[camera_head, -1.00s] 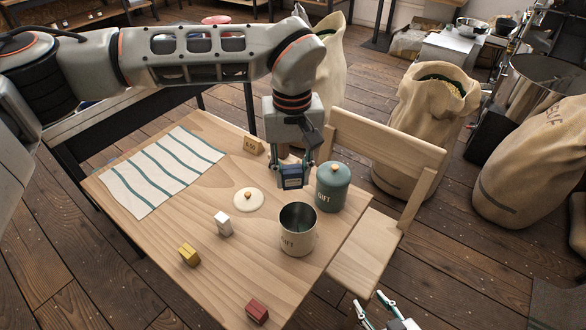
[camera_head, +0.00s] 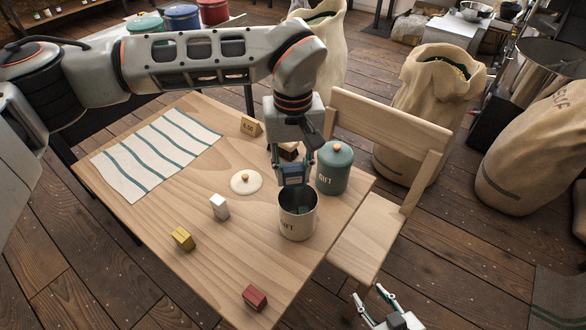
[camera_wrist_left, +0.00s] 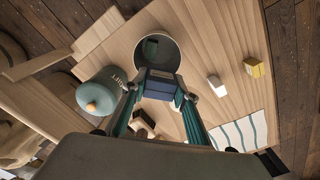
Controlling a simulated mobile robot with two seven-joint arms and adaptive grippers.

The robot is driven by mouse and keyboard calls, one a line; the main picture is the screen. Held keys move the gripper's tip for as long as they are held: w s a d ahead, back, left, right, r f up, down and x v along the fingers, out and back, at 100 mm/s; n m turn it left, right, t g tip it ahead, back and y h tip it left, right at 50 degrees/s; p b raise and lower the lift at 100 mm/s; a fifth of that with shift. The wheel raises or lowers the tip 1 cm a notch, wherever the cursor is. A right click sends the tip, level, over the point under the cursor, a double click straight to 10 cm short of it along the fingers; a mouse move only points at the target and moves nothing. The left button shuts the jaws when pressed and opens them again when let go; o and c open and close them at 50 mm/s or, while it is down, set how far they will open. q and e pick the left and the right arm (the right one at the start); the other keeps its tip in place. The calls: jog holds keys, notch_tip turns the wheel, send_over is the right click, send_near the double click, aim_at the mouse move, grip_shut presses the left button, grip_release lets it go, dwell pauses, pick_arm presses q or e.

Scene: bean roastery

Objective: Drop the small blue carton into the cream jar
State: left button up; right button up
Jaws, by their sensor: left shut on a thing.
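My left gripper (camera_head: 293,178) is shut on the small blue carton (camera_head: 295,173) and holds it up at the back rim of the cream jar (camera_head: 296,225). The jar stands upright and open on the table. In the left wrist view the carton (camera_wrist_left: 158,86) overlaps the near edge of the jar's opening; whether they touch I cannot tell. A dark green thing (camera_wrist_left: 152,46) shows inside the jar. The jar's cream lid (camera_head: 246,182) seems to lie on the table behind it to the left. My right gripper (camera_head: 372,294) is open and empty at the bottom edge.
A lidded teal jar (camera_head: 335,172) stands close right of the gripper. White (camera_head: 219,207), yellow (camera_head: 182,238) and red (camera_head: 255,297) cartons stand on the table. A dark brown block (camera_head: 289,151) is behind the gripper. A striped cloth (camera_head: 155,155) lies left, a chair (camera_head: 385,130) right.

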aim_at(293, 167)
pick_arm(q)
jog(key=o, duration=1)
jog(key=shift+o, duration=0.5)
notch_tip(293, 167, up, 12)
